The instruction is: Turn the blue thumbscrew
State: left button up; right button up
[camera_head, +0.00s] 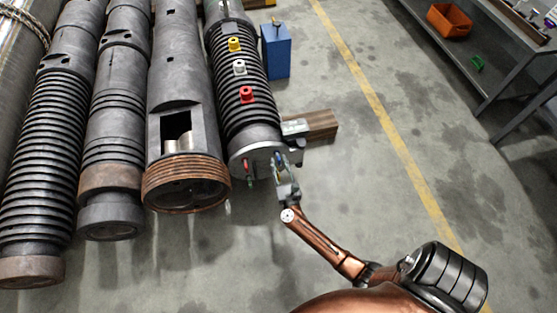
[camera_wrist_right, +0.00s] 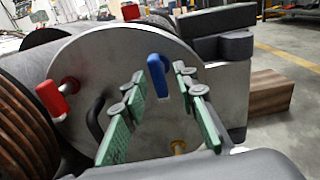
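The blue thumbscrew (camera_wrist_right: 157,76) sticks out from the round grey end plate (camera_wrist_right: 85,60) of a barrel, standing roughly upright in the right wrist view. It is small in the head view (camera_head: 278,156), at the barrel's near end. My right gripper (camera_wrist_right: 161,88) is open, with green-padded fingers apart on either side of the thumbscrew in the picture. Clear gaps show on both sides, and I cannot tell how deep the thumbscrew is between the fingers. In the head view, my right gripper (camera_head: 283,172) is at the end plate. My left gripper is not in view.
A wooden block (camera_wrist_right: 270,92) lies to the right. Other barrels (camera_head: 115,110) lie left. The floor (camera_head: 360,190) to the right is open.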

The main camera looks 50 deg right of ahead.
aim_at(280, 164)
jog(key=shift+v, duration=3.15)
